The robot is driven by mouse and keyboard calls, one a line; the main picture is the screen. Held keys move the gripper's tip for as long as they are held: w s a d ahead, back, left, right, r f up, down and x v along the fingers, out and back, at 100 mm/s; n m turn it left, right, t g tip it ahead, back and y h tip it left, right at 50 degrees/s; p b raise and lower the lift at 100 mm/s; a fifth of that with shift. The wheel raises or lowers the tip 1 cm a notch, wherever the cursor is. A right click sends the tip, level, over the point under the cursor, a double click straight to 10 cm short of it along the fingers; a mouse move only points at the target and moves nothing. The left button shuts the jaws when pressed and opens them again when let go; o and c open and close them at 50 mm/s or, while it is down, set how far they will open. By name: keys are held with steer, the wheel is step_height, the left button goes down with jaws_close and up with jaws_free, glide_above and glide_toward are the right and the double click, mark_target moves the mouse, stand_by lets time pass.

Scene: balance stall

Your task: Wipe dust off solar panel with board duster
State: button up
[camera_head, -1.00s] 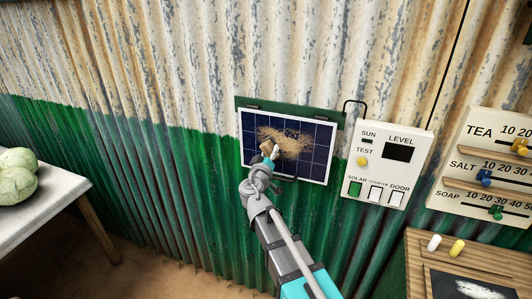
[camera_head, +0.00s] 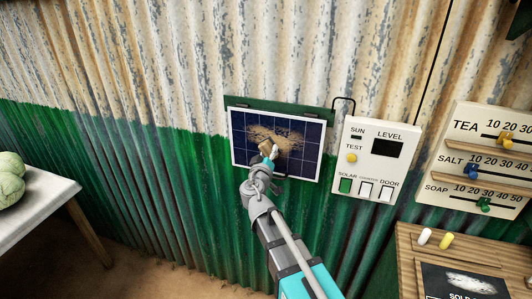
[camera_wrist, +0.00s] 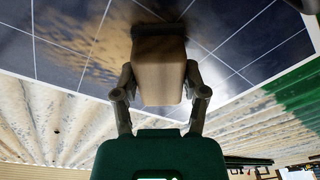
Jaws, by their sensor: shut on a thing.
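The solar panel (camera_head: 305,160) is a dark blue gridded sheet with a white frame, mounted on the corrugated wall. A tan dust patch (camera_head: 290,136) lies across its upper middle. My gripper (camera_head: 268,157) is in front of the panel's left middle part. In the wrist view my gripper (camera_wrist: 158,88) is shut on the board duster (camera_wrist: 160,75), a tan block with a dark pad at its far end. The pad is at the panel face (camera_wrist: 75,40); I cannot tell if it presses on it. Dust shows to the left of the duster there.
A control box (camera_head: 374,165) with switches hangs right of the panel. A price board (camera_head: 480,160) with sliders is further right, above a wooden stand (camera_head: 455,250) with two chalk pieces. A white table (camera_head: 35,205) with cabbages stands at left.

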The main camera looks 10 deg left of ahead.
mark_target(302, 148)
steer(key=shift+s+d, duration=0.1)
steer(key=shift+d, duration=1.3)
steer(key=shift+d, duration=1.9)
steer(key=shift+d, duration=0.1)
steer(key=shift+s+d, duration=0.15)
steer(key=shift+d, duration=0.75)
steer(key=shift+s+d, duration=0.1)
steer(key=shift+d, duration=0.8)
steer(key=shift+r, duration=0.1)
steer(key=shift+r+p, duration=0.65)
steer(key=shift+p, duration=0.1)
steer(key=shift+a, duration=0.1)
